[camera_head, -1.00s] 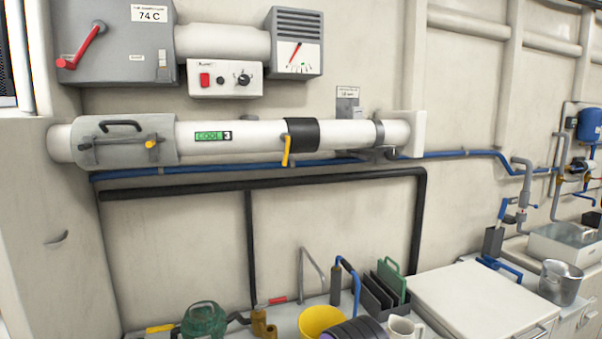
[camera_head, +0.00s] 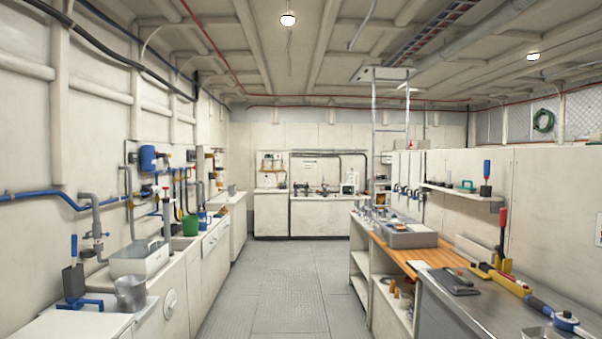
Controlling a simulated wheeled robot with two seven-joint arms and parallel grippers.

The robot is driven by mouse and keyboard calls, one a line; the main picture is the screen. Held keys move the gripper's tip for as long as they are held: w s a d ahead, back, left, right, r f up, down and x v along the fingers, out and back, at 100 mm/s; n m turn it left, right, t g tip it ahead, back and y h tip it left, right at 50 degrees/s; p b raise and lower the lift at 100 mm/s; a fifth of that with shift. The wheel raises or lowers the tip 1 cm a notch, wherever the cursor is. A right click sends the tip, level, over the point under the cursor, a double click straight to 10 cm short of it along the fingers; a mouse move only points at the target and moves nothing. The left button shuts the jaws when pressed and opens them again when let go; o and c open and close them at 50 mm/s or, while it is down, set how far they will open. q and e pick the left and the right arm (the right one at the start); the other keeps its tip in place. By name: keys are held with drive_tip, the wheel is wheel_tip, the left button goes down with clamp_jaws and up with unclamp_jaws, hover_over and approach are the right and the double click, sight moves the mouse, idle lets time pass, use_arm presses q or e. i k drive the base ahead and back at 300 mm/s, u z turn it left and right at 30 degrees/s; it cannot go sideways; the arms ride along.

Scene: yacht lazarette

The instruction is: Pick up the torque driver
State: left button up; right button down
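I cannot tell for certain which thing is the torque driver. A long yellow tool (camera_head: 505,281) with a blue round part at its near end lies on the metal bench at the right. A tool with a red and black handle (camera_head: 502,232) stands upright behind it. A blue-handled tool (camera_head: 487,174) stands upright on the wall shelf at the right. Neither of my grippers is in view.
A clear aisle floor (camera_head: 285,300) runs ahead between the left counter (camera_head: 178,280) and the right metal bench (camera_head: 460,310). A grey tray (camera_head: 408,237) sits on the right wooden worktop. A green bucket (camera_head: 190,225) and a metal pot (camera_head: 130,293) stand at left.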

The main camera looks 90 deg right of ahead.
sight(487, 163)
drive_tip(key=u, duration=0.05)
drive_tip(key=k, duration=0.4)
drive_tip(key=z, duration=2.3)
drive_tip(key=i, duration=1.45)
drive_tip(key=z, duration=1.75)
drive_tip(key=i, duration=0.3)
drive_tip(key=u, duration=0.25)
drive_tip(key=k, duration=1.3)
drive_tip(key=u, duration=1.15)
drive_tip(key=i, duration=0.95)
drive_tip(key=u, duration=0.4)
drive_tip(key=i, duration=1)
drive_tip(key=z, duration=0.9)
drive_tip(key=i, duration=0.8)
drive_tip(key=z, duration=0.9)
